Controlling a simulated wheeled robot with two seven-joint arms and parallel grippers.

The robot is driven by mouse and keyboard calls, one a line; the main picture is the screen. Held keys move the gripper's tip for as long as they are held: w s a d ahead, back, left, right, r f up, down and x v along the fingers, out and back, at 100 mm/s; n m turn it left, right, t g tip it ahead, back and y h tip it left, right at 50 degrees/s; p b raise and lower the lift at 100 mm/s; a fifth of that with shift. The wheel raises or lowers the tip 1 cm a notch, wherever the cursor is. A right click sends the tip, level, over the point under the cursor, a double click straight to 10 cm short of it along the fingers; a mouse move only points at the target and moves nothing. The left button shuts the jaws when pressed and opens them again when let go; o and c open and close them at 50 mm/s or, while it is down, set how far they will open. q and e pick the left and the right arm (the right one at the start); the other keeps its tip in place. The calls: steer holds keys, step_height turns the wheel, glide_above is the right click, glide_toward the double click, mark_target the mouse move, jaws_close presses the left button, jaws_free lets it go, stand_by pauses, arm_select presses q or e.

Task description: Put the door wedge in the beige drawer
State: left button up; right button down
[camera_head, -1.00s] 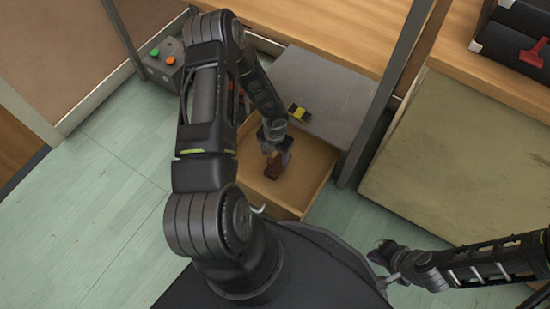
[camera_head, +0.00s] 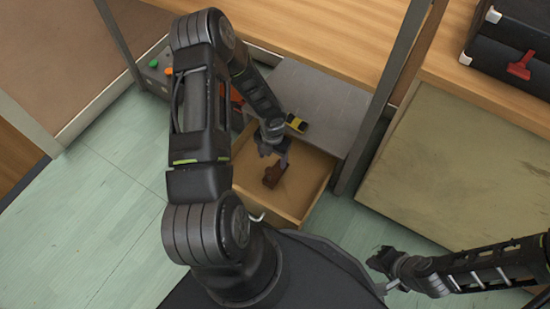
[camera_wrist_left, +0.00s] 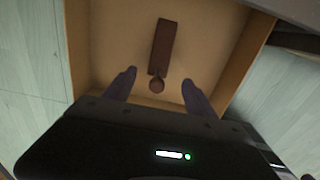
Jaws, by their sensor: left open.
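The brown door wedge (camera_head: 274,174) lies on the floor of the beige drawer (camera_head: 304,205), which is pulled open. In the left wrist view the wedge (camera_wrist_left: 162,48) is a long brown bar with a round knob at its near end, lying inside the drawer (camera_wrist_left: 77,45). My left gripper (camera_head: 275,155) is over the drawer, open and empty, apart from the wedge. In the left wrist view its fingertips (camera_wrist_left: 158,80) stand either side of the knob end. My right gripper (camera_head: 376,258) is low at the right, away from the drawer; its jaw opening is unclear.
A grey cabinet top (camera_head: 320,100) above the drawer carries a yellow and black object (camera_head: 296,123). A grey box with buttons (camera_head: 158,75) stands at left. A black case (camera_head: 515,50) sits on the wooden bench at right. Metal posts flank the cabinet.

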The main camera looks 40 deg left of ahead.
arm_select(q)
steer(key=s+d+r+m+h, duration=0.1)
steer(key=s+d+m, duration=0.2)
steer(key=d+m, duration=0.5)
steer(key=s+d+r+m+h, duration=0.1)
steer(key=s+d+m, duration=0.3)
steer(key=d+m, duration=0.5)
steer(key=s+d+r+m+t+h, duration=0.1)
steer(key=s+d+m, duration=0.3)
steer(key=m, duration=1.4)
steer(key=d+r, duration=0.1)
steer(key=d, duration=0.3)
steer(key=shift+s+d+h, duration=0.15)
steer(key=shift+d+h, duration=0.2)
steer(key=shift+h, duration=0.05)
steer(key=shift+r, duration=0.1)
